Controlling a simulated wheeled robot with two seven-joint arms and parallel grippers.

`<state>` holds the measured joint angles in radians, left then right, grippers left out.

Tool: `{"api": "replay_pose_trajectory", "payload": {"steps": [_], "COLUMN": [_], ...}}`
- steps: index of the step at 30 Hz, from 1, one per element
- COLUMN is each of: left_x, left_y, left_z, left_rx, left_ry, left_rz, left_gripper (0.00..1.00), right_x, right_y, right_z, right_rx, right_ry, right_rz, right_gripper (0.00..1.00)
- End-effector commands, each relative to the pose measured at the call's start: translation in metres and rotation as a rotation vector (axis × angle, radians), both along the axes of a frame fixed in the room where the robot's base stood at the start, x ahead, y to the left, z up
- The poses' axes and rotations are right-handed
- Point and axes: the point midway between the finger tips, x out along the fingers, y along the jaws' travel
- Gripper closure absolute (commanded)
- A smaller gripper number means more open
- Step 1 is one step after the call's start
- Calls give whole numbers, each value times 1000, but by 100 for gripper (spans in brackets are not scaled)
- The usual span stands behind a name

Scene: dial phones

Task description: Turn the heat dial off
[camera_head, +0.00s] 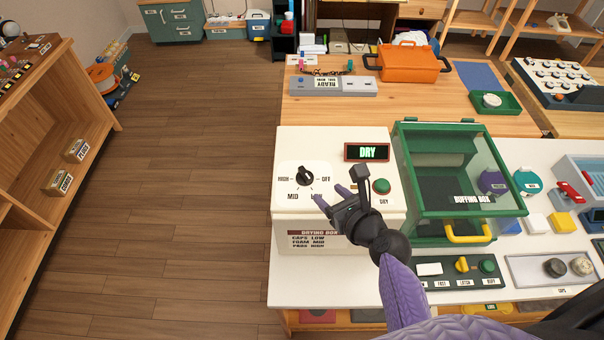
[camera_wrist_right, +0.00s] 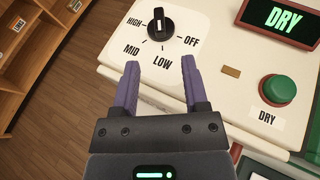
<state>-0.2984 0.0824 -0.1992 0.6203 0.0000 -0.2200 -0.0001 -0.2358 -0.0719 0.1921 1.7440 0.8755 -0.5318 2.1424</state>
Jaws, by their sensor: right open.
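The heat dial (camera_head: 306,176) is a black knob on the white top of the drying box (camera_head: 285,215), ringed by the labels HIGH, MID, LOW and OFF. In the right wrist view the dial (camera_wrist_right: 160,24) shows a white mark that seems to face the LOW side; OFF is to its right. My right gripper (camera_head: 330,193) is open and empty, just below and right of the dial in the head view. In the right wrist view its two purple fingers (camera_wrist_right: 160,64) are apart, with the dial beyond their tips. My left gripper is not in view.
A green DRY button (camera_head: 381,186) and a lit DRY display (camera_head: 367,152) are right of the dial. The green buffing box (camera_head: 402,150) with a clear lid stands close on the right. Open floor (camera_head: 190,150) lies to the left.

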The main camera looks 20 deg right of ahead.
Motion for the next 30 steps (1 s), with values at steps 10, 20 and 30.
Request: {"api": "replay_pose_trajectory", "payload": {"steps": [10,20,30], "left_x": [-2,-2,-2], "left_y": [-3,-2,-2], "left_z": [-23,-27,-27], "left_rx": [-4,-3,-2], "left_ry": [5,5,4], "left_rz": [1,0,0], "left_gripper": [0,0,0], "right_x": [68,83,83], "right_y": [17,21,21], "right_z": [-31,-35,-35], "right_rx": [-4,-5,-5], "right_ry": [0,2,2], "right_rz": [4,2,2], "right_gripper": [43,43,87]}}
